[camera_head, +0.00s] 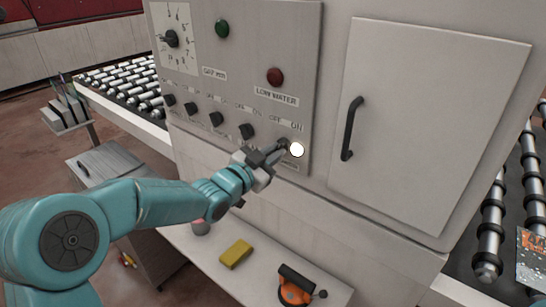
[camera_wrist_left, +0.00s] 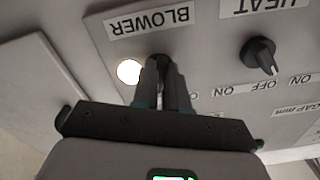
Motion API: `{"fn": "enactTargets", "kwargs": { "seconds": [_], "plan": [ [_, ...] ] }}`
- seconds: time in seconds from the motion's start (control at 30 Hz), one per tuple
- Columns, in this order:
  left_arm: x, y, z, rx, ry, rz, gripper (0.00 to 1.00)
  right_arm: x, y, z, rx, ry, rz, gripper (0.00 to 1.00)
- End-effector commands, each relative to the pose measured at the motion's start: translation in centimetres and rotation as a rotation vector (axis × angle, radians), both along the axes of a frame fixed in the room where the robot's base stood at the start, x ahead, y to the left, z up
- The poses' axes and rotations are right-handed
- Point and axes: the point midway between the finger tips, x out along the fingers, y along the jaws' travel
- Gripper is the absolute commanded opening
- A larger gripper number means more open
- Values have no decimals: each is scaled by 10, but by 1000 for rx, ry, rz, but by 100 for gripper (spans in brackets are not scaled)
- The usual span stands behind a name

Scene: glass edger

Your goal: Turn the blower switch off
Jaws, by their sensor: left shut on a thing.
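The blower switch (camera_wrist_left: 158,60) is a dark knob on the grey control panel, beside the upside-down BLOWER label (camera_wrist_left: 150,18) in the left wrist view. My left gripper (camera_wrist_left: 163,76) is shut on this knob, and its fingers hide most of it, so I cannot tell its exact turn. In the head view my left gripper (camera_head: 274,154) reaches the lower right end of the knob row. A round white lamp (camera_head: 297,149) glows right beside the knob; it also shows in the left wrist view (camera_wrist_left: 128,71). My right gripper is not in view.
The black heat knob (camera_wrist_left: 260,55) sits near the blower switch, in a row with other knobs (camera_head: 215,119). A cabinet door with a black handle (camera_head: 350,128) is to the right. A yellow sponge (camera_head: 236,254) and an orange tool (camera_head: 294,291) lie on the ledge below.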

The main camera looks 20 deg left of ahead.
Motion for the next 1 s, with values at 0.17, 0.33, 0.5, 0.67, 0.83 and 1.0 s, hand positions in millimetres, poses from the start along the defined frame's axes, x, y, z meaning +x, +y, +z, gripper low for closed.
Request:
{"fn": "enactTargets", "kwargs": {
  "seconds": [0.17, 0.33, 0.5, 0.67, 0.83, 1.0],
  "plan": [
    [0, -1, -2, -157, 55, -1, 0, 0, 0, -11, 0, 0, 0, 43],
    [-1, -2, -2, -307, 111, 0, 0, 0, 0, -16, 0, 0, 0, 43],
    [-1, -3, -1, -460, 166, 0, 0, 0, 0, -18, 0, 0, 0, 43],
    [-1, -4, 0, -597, 217, -1, 0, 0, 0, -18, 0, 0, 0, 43],
    [-2, -5, 0, -725, 263, -1, 0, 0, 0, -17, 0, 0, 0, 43],
    [-2, -6, 0, -825, 300, -1, 0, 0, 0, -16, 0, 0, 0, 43]
  ]
}}
